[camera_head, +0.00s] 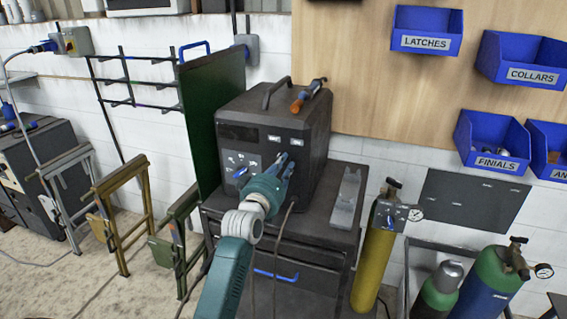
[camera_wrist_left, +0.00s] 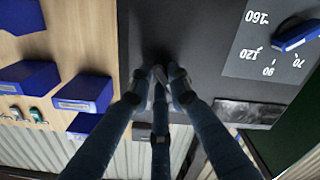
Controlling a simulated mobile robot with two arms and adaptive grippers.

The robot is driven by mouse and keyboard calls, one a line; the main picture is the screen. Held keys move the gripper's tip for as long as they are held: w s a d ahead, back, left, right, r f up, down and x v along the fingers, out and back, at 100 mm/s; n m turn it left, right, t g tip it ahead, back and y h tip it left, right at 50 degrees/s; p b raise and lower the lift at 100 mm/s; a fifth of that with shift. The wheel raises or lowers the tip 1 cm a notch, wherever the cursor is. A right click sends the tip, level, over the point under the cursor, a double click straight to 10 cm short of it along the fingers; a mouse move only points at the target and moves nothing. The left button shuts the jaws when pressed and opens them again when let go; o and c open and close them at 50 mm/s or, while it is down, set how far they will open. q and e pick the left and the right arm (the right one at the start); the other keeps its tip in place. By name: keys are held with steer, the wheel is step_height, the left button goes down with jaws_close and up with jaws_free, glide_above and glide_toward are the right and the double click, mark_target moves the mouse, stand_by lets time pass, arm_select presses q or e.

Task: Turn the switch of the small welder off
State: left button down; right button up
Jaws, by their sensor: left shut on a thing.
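The small welder (camera_head: 312,125) is a dark box with a top handle, standing on a dark cabinet. My left gripper (camera_head: 284,160) reaches its front face, right of the dial panel (camera_head: 236,158). In the left wrist view, the gripper's fingers (camera_wrist_left: 160,76) come together against the dark front. They are shut on a small part there, apparently the switch, which the fingertips almost wholly hide. Its position cannot be read. A blue knob (camera_wrist_left: 297,36) with a number scale sits apart from the fingers. My right gripper is not in view.
An orange-handled tool (camera_head: 307,95) lies on the welder. A green panel (camera_head: 212,120) stands close on its left. A grey bracket-like piece (camera_head: 346,200) lies on the cabinet top (camera_head: 325,222) to the right. A yellow gas cylinder (camera_head: 373,265) stands beside the cabinet.

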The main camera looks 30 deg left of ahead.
arm_select(q)
steer(key=shift+n, duration=0.4)
steer(key=c, duration=1.6)
jaws_free()
steer(key=v, duration=1.2)
